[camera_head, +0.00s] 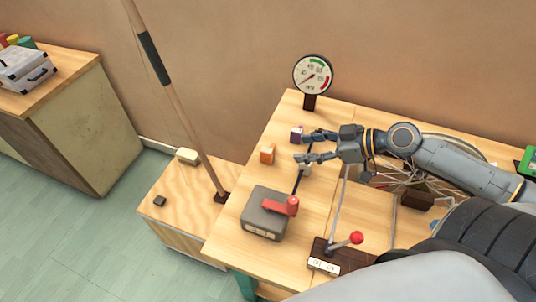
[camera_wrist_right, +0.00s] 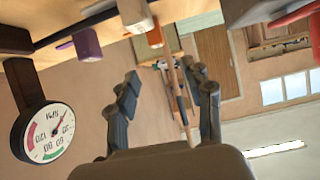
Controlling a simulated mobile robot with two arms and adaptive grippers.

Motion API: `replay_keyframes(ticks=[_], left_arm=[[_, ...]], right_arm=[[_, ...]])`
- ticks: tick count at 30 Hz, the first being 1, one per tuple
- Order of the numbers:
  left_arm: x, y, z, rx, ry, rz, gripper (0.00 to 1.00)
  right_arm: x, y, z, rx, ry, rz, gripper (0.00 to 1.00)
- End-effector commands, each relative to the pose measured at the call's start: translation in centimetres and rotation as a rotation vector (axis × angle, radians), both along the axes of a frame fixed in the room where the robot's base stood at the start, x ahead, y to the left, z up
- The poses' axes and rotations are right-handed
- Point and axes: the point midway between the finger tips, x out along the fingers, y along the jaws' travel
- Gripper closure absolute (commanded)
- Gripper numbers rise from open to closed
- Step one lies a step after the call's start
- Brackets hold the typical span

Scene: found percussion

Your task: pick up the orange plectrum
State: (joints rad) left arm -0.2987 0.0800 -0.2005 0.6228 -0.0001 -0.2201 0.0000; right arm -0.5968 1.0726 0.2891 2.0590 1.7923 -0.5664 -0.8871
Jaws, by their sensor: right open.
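A small orange block (camera_head: 267,153), the only orange piece I see on the table that could be the plectrum, stands on the light wooden table, left of my right gripper. It also shows in the right wrist view (camera_wrist_right: 155,38), near the top middle. My right gripper (camera_head: 304,148) is open and empty, its fingers pointing left. Its fingertips are apart from the orange block. In the right wrist view the gripper (camera_wrist_right: 164,78) shows nothing held between its fingers. My left gripper is not in view.
A purple block (camera_head: 296,132) and a whitish block (camera_head: 306,169) are close by the right fingertips. A grey box with a red handle (camera_head: 265,216), a round gauge (camera_head: 313,75), a lever with a red knob (camera_head: 356,238) and a spoked wheel (camera_head: 405,180) surround them. A tall pole (camera_head: 185,115) stands left.

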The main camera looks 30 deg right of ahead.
Motion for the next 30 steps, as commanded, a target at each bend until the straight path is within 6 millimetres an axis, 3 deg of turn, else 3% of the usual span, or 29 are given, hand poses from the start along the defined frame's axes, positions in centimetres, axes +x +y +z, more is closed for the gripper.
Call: replay_keyframes(ticks=[18,30], left_arm=[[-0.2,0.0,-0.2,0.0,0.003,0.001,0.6],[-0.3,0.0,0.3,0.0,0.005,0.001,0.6]], right_arm=[[4.5,3.7,-2.9,0.002,-0.004,-0.004,0.49],[6.1,4.9,-4.1,0.002,-0.002,-0.004,0.49]])
